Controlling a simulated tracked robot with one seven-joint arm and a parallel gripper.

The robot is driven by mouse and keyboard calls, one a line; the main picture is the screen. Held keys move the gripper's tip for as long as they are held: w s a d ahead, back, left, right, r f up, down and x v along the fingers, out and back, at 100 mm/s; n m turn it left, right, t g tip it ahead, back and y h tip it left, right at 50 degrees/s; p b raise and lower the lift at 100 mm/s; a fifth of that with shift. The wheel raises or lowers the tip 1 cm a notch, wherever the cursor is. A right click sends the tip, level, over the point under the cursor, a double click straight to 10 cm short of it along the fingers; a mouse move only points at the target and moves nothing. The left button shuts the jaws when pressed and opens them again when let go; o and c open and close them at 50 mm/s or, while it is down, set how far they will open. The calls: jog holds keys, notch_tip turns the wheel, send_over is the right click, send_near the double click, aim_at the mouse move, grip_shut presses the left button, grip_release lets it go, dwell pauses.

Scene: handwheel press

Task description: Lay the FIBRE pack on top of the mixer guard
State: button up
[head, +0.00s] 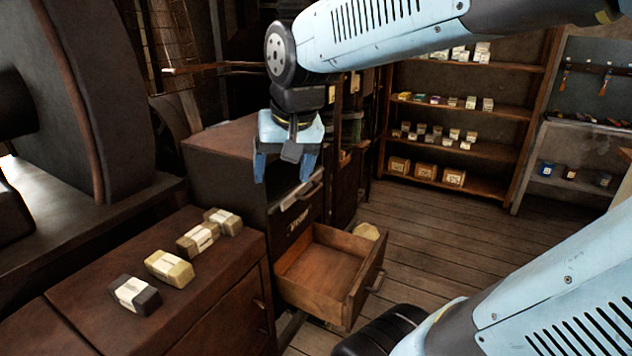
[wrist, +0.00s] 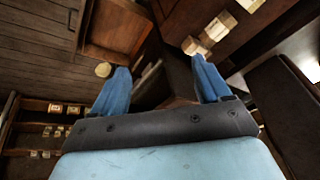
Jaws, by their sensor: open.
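Several labelled packs lie in a row on the brown cabinet top at left in the head view: a dark pack (head: 135,294), a yellowish pack (head: 169,267), a tan pack (head: 198,238) and another tan pack (head: 223,221). Their labels are too small to read, so I cannot tell which is FIBRE. A large dark rounded machine housing (head: 85,90) stands behind them; I cannot tell whether it is the mixer guard. My gripper (head: 285,172) is open and empty, pointing down, above and right of the packs. In the wrist view my gripper (wrist: 161,70) has nothing between its fingers; some packs (wrist: 220,26) show beyond the right finger.
An open empty wooden drawer (head: 318,265) juts out below my gripper, from a dark cabinet (head: 225,165). A round pale object (head: 366,231) is behind the drawer. Shelves with small boxes (head: 440,178) stand at the back right. The plank floor (head: 450,225) before them is clear.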

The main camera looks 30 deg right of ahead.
jog(key=s+d+n+t, duration=0.1)
jog(key=s+d+n, duration=0.1)
jog(key=s, duration=0.4)
jog(key=shift+d+f+n+h, duration=0.3)
jog(key=shift+d+f, duration=0.05)
jog(key=shift+d, duration=0.35)
jog(key=shift+s, duration=0.2)
